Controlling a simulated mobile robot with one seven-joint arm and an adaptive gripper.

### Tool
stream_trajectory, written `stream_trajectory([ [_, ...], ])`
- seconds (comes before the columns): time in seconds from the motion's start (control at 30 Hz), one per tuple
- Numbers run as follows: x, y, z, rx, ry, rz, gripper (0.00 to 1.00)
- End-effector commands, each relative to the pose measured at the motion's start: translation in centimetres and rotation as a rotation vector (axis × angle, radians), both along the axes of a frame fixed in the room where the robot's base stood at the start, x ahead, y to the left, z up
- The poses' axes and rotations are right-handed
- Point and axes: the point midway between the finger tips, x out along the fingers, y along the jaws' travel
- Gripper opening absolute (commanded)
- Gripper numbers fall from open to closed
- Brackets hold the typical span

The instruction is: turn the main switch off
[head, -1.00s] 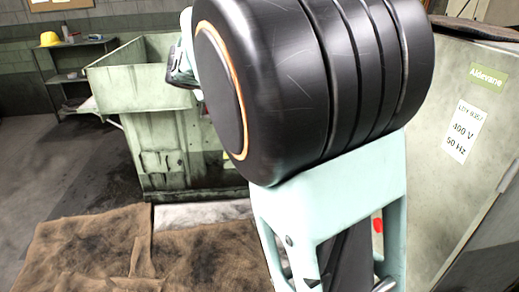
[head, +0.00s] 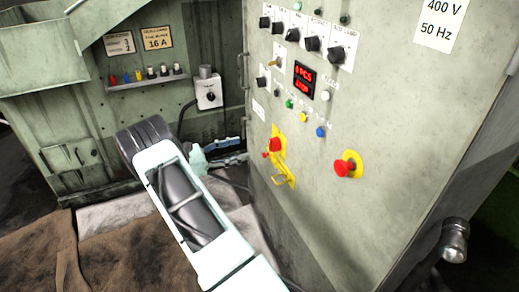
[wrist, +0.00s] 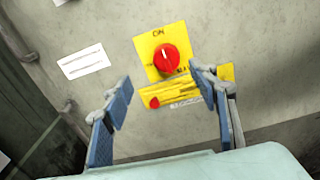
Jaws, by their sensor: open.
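The main switch is a red rotary knob on a square yellow plate. It shows in the wrist view (wrist: 166,58) with its pale mark pointing up towards the word ON, and in the head view (head: 275,145) on the left part of the grey cabinet front. Below it in the wrist view is a yellow striped piece (wrist: 185,90) with a small red knob (wrist: 154,102). My gripper (wrist: 160,80) is open and empty, its two blue-padded fingers either side below the knob, apart from it. In the head view my gripper (head: 238,151) points right towards the switch.
A red mushroom button (head: 345,167) on a yellow round plate sits right of the switch. Black selector knobs, a red display (head: 304,80) and coloured buttons are above. A green machine wall with a small switch box (head: 208,92) stands left. A white label (wrist: 83,62) is beside the switch.

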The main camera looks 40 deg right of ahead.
Motion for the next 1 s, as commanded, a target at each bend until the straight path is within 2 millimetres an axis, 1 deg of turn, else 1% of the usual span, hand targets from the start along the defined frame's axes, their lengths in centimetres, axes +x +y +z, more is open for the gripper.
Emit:
stream_trajectory([
  [0.03, -0.5, -0.4, -0.9, -0.002, 0.033, -0.015, 0.54],
  [0.1, -0.9, -0.6, -1.3, -0.002, 0.063, -0.027, 0.54],
  [0.17, -1.1, -0.9, -1.4, -0.003, 0.072, -0.031, 0.54],
  [0.27, -1.5, -1.8, -1.4, -0.001, 0.074, -0.034, 0.54],
  [0.37, -2.0, -3.4, -1.4, -0.002, 0.073, -0.034, 0.54],
  [0.6, -3.4, -7.8, -1.4, -0.001, 0.071, -0.034, 0.54],
  [0.7, -3.8, -9.2, -1.4, -0.001, 0.071, -0.032, 0.54],
  [0.83, -4.1, -10.3, -1.3, -0.002, 0.07, -0.03, 0.54],
  [1.0, -4.3, -10.9, -1.3, -0.001, 0.07, -0.03, 0.54],
])
